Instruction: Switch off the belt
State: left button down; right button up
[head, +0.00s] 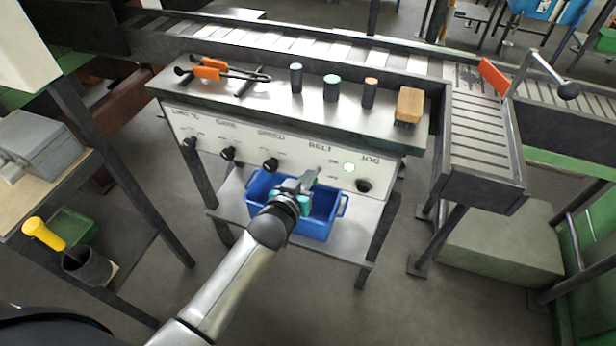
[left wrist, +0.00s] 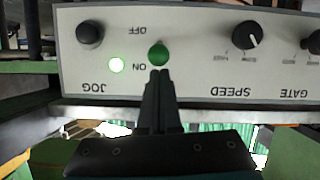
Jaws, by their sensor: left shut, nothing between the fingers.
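The control panel (head: 275,150) carries the labels LIMIT, GATE, SPEED, BELT and JOG; the left wrist view shows its face upside down (left wrist: 200,75). The belt switch has a green knob (left wrist: 158,53) beside the ON and OFF marks. A lamp next to it glows pale green (left wrist: 116,65), also in the head view (head: 349,167). My left gripper (head: 313,177) is shut and empty, in front of the panel below the BELT label. In the left wrist view its fingertips (left wrist: 160,73) lie right at the green knob; I cannot tell whether they touch. My right gripper is not in view.
The black jog button (head: 364,186) and speed knob (head: 270,165) flank the switch. A blue bin (head: 318,222) stands on the shelf below. A roller conveyor (head: 480,140) runs at right.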

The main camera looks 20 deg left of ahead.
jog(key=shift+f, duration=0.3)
